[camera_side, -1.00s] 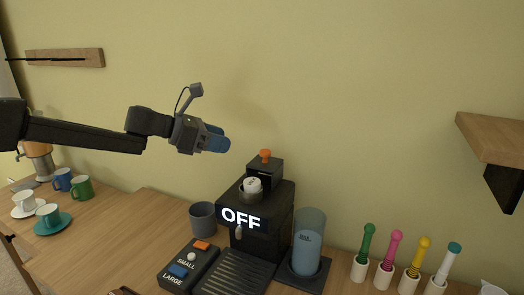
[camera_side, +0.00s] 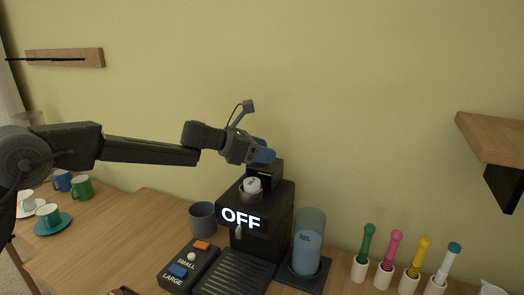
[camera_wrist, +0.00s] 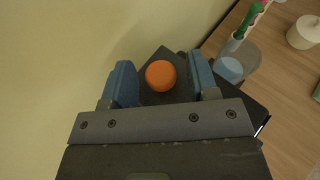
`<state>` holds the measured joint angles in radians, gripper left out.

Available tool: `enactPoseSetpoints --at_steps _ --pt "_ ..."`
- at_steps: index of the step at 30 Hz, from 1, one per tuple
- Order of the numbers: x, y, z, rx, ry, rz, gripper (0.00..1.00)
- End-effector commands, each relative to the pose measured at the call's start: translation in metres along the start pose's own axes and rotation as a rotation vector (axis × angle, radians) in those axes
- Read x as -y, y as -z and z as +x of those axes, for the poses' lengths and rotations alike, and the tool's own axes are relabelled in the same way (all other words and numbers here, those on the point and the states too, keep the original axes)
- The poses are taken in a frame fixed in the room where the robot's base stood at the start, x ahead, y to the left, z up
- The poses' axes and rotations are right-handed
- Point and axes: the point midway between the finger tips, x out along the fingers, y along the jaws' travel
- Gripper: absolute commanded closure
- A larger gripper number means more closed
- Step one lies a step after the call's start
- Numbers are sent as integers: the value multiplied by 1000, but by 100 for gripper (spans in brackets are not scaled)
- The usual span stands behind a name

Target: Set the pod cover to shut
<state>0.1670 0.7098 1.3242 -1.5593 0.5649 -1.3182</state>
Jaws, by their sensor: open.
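The coffee machine (camera_side: 262,222) is black, with a lit OFF sign on its front. Its pod cover (camera_side: 265,175) stands raised at the back of the top. A white pod (camera_side: 252,184) sits in the round holder in front of the cover. The cover's orange knob (camera_wrist: 161,75) shows in the wrist view between my two blue fingers; in the side view my gripper hides it. My gripper (camera_side: 264,156) is open at the top of the cover, with a finger on either side of the knob (camera_wrist: 160,82). I cannot tell whether the fingers touch it.
A clear water tank (camera_side: 308,243) stands right of the machine, and a grey cup (camera_side: 202,218) stands left. The button box (camera_side: 189,266) is in front. Several colored-handled tools (camera_side: 391,258) stand at right. A wooden shelf (camera_side: 490,138) juts from the wall.

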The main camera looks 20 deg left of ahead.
Motion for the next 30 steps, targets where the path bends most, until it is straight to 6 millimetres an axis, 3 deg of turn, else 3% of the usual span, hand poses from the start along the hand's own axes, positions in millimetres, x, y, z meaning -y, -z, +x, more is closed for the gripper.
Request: enactPoseSetpoints --at_steps 2,18,26,30 --pt "0 0 0 0 0 0 49" --pt "0 0 0 0 0 0 100" --pt "3 1 -3 0 1 -1 100" --pt "15 4 -13 1 3 -2 100"
